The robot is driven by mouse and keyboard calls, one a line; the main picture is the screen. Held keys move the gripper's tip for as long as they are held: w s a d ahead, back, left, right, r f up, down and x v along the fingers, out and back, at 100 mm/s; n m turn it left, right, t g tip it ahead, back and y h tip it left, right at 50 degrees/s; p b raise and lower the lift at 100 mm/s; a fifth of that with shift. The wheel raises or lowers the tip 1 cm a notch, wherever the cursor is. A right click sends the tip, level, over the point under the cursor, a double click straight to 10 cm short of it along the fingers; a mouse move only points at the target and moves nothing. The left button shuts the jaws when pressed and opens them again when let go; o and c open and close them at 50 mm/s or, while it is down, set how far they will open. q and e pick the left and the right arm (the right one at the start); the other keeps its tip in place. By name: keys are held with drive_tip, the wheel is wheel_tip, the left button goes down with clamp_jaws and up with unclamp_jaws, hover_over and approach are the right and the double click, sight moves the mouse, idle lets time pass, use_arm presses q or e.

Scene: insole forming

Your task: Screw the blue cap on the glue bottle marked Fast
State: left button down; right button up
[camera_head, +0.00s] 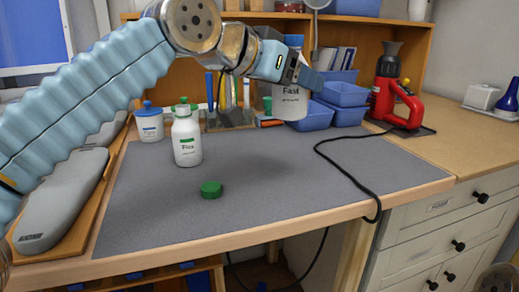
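A white bottle (290,104) with a dark printed label, which seems to read Fast, hangs upright above the back of the grey mat (330,185). My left gripper (303,76) reaches across from the left and is shut on this bottle, covering its upper part. A blue piece (294,40) shows just above the gripper, in line with the bottle; I cannot tell whether it is the blue cap or how it sits on the neck. My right gripper is not in view.
A green cap (211,189) lies on the mat. Blue bins (341,94), a red tool (390,95) and its black cable (350,175) are right.

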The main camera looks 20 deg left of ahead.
use_arm(q)
drive_tip(key=shift+w, duration=0.1)
drive_tip(key=w+a+f, duration=0.7)
drive_tip(key=w+f, duration=0.2)
drive_tip(key=w, duration=0.2)
drive_tip(key=shift+b, duration=0.4)
drive_tip(key=shift+s, duration=0.1)
drive_tip(key=f, duration=0.2)
drive_tip(key=f+b, duration=0.1)
drive_tip(key=shift+w+a, duration=0.3)
drive_tip(key=shift+w, duration=0.1)
drive_tip(key=shift+f, duration=0.5)
